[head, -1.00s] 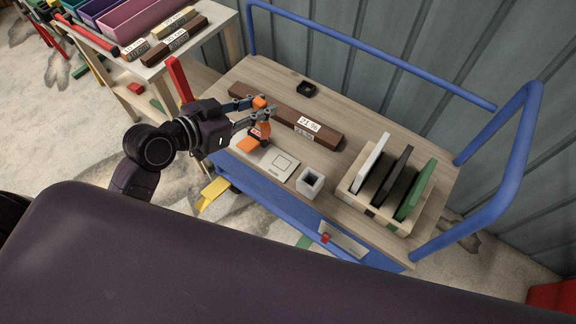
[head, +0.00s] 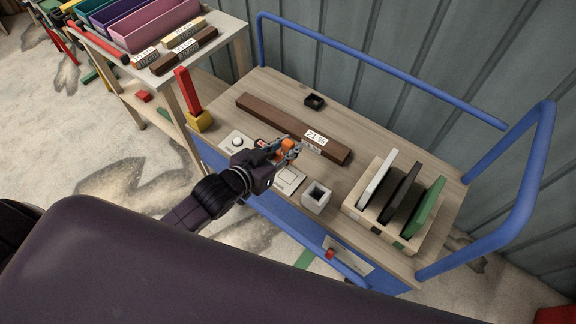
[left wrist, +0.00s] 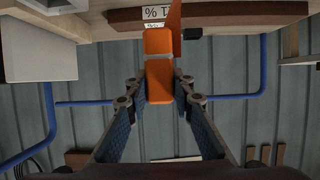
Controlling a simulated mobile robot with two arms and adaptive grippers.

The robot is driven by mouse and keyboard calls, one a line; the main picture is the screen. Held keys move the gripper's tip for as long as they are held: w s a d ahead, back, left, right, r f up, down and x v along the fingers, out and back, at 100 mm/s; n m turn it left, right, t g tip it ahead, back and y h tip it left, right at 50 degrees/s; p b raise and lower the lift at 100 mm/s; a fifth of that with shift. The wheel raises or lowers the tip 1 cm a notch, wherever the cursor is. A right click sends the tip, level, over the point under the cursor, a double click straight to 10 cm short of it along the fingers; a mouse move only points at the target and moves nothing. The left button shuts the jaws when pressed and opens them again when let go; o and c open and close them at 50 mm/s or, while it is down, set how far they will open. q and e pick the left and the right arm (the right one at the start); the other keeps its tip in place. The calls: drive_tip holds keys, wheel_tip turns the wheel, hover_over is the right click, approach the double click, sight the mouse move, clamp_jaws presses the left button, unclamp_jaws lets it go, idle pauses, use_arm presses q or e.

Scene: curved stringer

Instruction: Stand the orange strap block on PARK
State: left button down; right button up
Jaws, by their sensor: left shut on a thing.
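My left gripper (head: 289,152) is over the front of the cart top, shut on the orange strap block (head: 287,143). In the left wrist view the orange block (left wrist: 160,82) sits between the two fingers (left wrist: 160,92), with more orange parts behind it. A white plate with a square outline (head: 290,180) lies just below and right of the gripper in the head view, partly covered by it. I cannot read any PARK marking. I cannot tell whether the block touches the cart top. My right gripper is not in view.
A dark brown bar (head: 260,115) with a label lies behind the gripper. A hollow grey block (head: 316,198) and a rack of upright panels (head: 365,212) stand right. A plate with a round knob (head: 230,134) and a yellow block with a red post (head: 200,122) are left. Blue rails border the cart.

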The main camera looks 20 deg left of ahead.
use_arm(q)
wheel_tip(320, 180, down, 9)
drive_tip(key=shift+f+b, duration=0.1)
drive_tip(key=shift+b, duration=0.4)
drive_tip(key=c, duration=1.7)
unclamp_jaws()
drive_tip(key=v, duration=1.2)
